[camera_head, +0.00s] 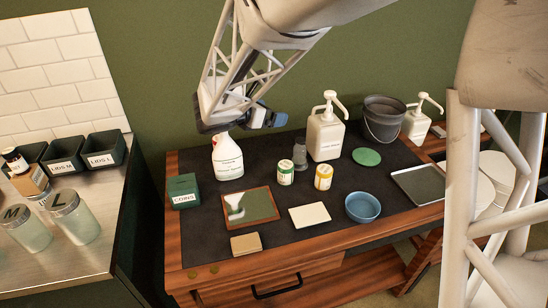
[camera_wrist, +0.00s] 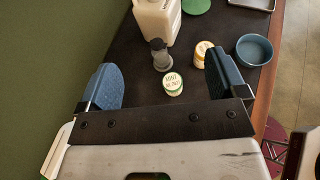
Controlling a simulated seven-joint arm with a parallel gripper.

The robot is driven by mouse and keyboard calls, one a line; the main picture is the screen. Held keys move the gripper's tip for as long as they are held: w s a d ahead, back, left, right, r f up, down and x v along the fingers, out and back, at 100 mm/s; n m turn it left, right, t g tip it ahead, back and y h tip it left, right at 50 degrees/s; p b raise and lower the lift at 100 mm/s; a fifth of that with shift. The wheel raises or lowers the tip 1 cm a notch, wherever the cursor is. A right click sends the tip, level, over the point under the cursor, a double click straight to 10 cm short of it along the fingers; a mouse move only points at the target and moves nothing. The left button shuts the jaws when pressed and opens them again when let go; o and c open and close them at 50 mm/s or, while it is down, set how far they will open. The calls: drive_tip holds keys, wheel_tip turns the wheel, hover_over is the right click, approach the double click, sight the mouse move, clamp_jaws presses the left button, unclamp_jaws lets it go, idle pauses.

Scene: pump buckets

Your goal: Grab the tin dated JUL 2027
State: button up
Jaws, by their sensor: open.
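Two small tins stand upright on the dark mat: a green-and-white tin (camera_head: 286,173) and a yellow-and-white tin (camera_head: 323,177) to its right. In the wrist view, the green tin's lid (camera_wrist: 172,82) carries "MINT" above a smaller line too blurred to read surely. The yellow tin (camera_wrist: 203,54) shows beside the right finger, its lid text unreadable. My gripper (camera_head: 262,113) is open and empty, high above the back left of the mat. In the wrist view, its blue fingers (camera_wrist: 165,78) spread wide, with the green tin showing between them, apart from both.
A grey-capped dark bottle (camera_head: 300,155) stands close behind the tins, with a white pump bottle (camera_head: 326,134) beyond. A white spray bottle (camera_head: 227,158) stands below my gripper. A blue bowl (camera_head: 362,208), white card (camera_head: 309,215) and framed picture (camera_head: 250,206) lie nearer the front.

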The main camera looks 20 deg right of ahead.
approach(279, 173)
drive_tip(key=x, duration=0.5)
drive_tip(key=shift+d+r, duration=0.1)
drive_tip(key=shift+r, duration=0.15)
drive_tip(key=shift+x, duration=1.3)
drive_tip(key=shift+f, duration=0.1)
drive_tip(key=shift+x, duration=2.55)
drive_tip(key=shift+s+f, duration=0.1)
drive_tip(key=shift+c, duration=0.3)
drive_tip(key=c, duration=1)
